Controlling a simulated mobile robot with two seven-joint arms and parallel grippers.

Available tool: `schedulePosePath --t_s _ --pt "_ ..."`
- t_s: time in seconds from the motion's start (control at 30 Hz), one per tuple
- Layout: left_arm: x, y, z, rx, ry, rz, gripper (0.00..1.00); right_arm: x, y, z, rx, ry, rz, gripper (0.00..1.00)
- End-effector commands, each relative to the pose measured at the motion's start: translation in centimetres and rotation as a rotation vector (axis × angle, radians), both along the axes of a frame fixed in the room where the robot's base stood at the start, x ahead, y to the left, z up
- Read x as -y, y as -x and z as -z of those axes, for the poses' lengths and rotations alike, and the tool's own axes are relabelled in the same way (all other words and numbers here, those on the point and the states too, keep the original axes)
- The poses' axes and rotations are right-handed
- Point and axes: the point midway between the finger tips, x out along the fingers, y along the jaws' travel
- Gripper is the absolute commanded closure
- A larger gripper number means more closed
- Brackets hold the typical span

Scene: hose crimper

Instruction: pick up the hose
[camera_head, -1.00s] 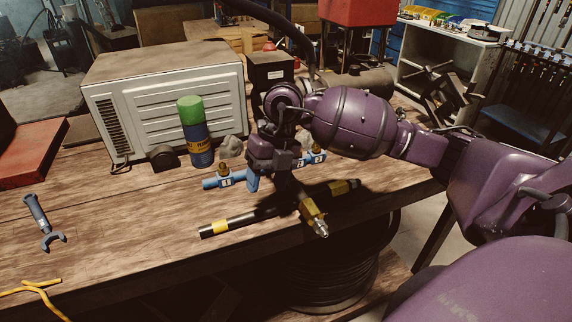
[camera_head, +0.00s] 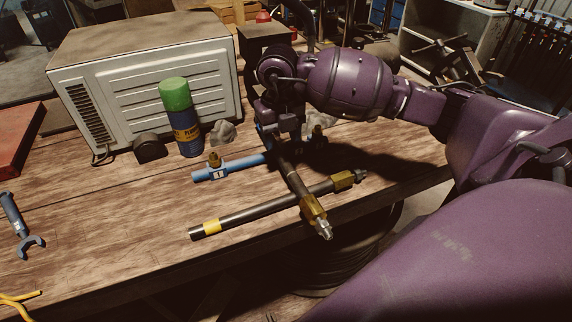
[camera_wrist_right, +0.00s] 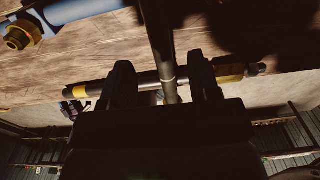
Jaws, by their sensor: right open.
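One dark hose (camera_head: 292,181) with a brass fitting at its near end runs from under my right gripper toward the table's front edge. A second dark hose (camera_head: 262,212), with a yellow band and a brass end, lies on the table. The first hose crosses over it. My right gripper (camera_head: 283,140) is low over the far part of the first hose. In the right wrist view, the first hose (camera_wrist_right: 160,38) passes between the spread fingers of the gripper (camera_wrist_right: 162,70), and the second hose (camera_wrist_right: 82,88) lies across behind them. My left gripper is out of view.
A blue tube (camera_head: 238,168) with brass fittings lies just behind the hoses, partly hidden by my gripper. A green-capped can (camera_head: 185,125) and a white metal-cased unit (camera_head: 140,70) stand further back. A blue-grey wrench-like tool (camera_head: 18,228) lies far left. The wooden table (camera_head: 110,215) is clear between.

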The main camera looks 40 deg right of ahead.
Motion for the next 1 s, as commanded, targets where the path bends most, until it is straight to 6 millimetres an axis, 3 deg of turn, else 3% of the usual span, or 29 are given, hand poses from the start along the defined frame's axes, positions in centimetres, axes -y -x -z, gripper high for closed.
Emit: schedulePosePath --t_s 0.43,0.77,1.0 --pt "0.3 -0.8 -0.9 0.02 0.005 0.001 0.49 0.0 0.0 4.8 -0.002 -0.001 0.001 0.44" --pt "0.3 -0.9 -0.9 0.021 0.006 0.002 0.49 0.1 0.0 5.4 0.0 0.0 0.0 0.44" --pt "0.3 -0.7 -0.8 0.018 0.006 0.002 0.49 0.1 0.0 5.4 0.0 0.0 0.0 0.79"
